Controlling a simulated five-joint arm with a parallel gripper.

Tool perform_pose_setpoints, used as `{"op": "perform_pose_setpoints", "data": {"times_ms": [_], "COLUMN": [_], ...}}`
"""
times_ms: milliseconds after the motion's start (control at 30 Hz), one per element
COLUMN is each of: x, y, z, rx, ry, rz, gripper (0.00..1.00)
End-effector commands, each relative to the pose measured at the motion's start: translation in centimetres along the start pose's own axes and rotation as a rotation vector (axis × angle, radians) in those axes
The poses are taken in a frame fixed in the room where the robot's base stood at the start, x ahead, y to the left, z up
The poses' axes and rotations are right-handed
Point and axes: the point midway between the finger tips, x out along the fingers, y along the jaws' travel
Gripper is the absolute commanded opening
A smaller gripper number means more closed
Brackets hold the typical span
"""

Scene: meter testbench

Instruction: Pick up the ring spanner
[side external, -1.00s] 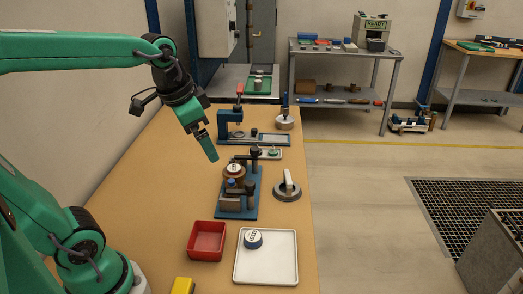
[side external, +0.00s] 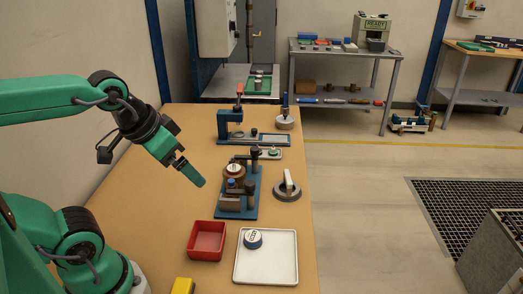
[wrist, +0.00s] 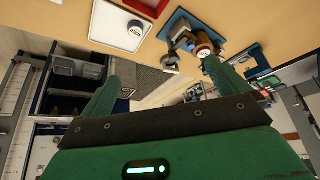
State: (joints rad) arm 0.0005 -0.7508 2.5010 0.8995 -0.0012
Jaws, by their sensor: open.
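I cannot make out a ring spanner in either view. My gripper (side external: 192,173) hangs over the bare left part of the wooden bench, left of the blue fixture (side external: 250,205) and apart from it. In the wrist view my gripper (wrist: 160,72) has its two green fingers spread wide, with nothing held between them. The blue fixture, with a brown-and-white round part on it, also shows beyond the right finger in the wrist view (wrist: 178,22).
A red bin (side external: 207,240) and a white tray (side external: 267,273) holding a round gauge (side external: 253,239) are near the bench front. A grey round part (side external: 287,190) stands right of the fixture. A blue press-like device (side external: 230,125) is farther back. The left bench area (side external: 150,190) is clear.

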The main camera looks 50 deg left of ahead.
Motion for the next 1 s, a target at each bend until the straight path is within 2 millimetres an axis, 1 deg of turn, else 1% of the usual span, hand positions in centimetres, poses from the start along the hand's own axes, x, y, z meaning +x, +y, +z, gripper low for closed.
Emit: {"op": "perform_pose_setpoints", "data": {"times_ms": [467,633,767,867,1000], "x": [0.0,0.0,0.1,0.3,0.8], "y": [0.0,0.0,0.0,0.0,-0.1], "z": [0.0,-0.6,-1.6,-2.9,-5.1], "rx": [0.001,0.009,0.028,0.051,0.093], "ry": [0.000,-0.007,-0.023,-0.042,-0.076], "rz": [0.000,0.000,0.000,0.000,0.002], "gripper": [1.00,1.00,1.00,1.00,1.00]}}
